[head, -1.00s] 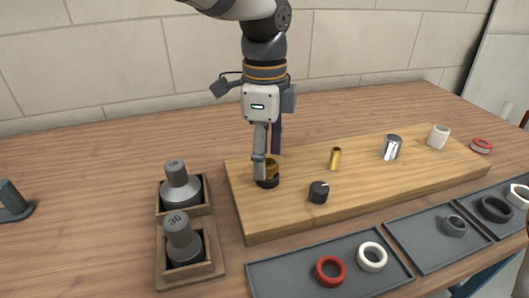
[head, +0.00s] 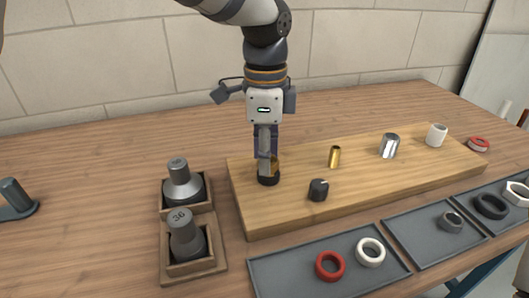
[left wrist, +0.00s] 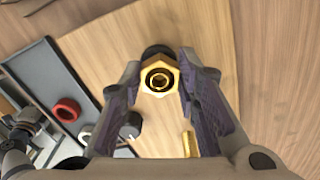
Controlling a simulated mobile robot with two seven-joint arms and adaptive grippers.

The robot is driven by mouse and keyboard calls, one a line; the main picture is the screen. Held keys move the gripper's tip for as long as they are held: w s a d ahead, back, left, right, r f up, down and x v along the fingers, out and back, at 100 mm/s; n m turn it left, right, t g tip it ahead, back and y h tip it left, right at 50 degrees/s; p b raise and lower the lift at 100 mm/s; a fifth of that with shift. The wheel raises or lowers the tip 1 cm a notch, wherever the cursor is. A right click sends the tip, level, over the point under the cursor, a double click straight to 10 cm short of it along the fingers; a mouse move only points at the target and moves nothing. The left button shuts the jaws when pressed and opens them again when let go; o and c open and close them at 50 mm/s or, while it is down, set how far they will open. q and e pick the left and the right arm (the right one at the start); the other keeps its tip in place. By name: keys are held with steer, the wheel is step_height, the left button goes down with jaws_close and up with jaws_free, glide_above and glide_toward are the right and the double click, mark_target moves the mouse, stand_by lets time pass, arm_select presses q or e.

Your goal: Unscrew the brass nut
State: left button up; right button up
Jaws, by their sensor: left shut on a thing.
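The brass nut (left wrist: 158,79) is a gold hexagon with a round hole, seen from above in the left wrist view. It sits at a dark round fitting (head: 269,180) at the left end of the wooden board. My left gripper (head: 267,165) points straight down over it and is shut on it, one finger on each side. In the head view the fingers hide most of the nut. In the left wrist view the dark fitting shows just behind it. I cannot tell whether the nut has risen on its thread. My right gripper does not show.
The wooden board (head: 370,179) also carries a black knob (head: 318,190), a brass tube (head: 335,157), a chrome cylinder (head: 389,146) and a white cylinder (head: 436,135). Grey trays (head: 290,284) with rings lie in front. Two weighty grey plugs (head: 181,191) stand in wooden holders at left.

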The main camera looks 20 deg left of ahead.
arm_select(q)
steer(key=n, duration=0.3)
steer(key=shift+r, duration=0.1)
steer(key=n, duration=0.3)
steer(key=shift+s+d+n, duration=0.1)
steer(key=shift+n, duration=0.3)
steer(key=n, duration=0.7)
steer(key=shift+s+d+r, duration=0.1)
steer(key=shift+d, duration=0.05)
steer(key=o, duration=2)
steer(key=shift+o, duration=0.2)
steer(key=shift+r, duration=2.5)
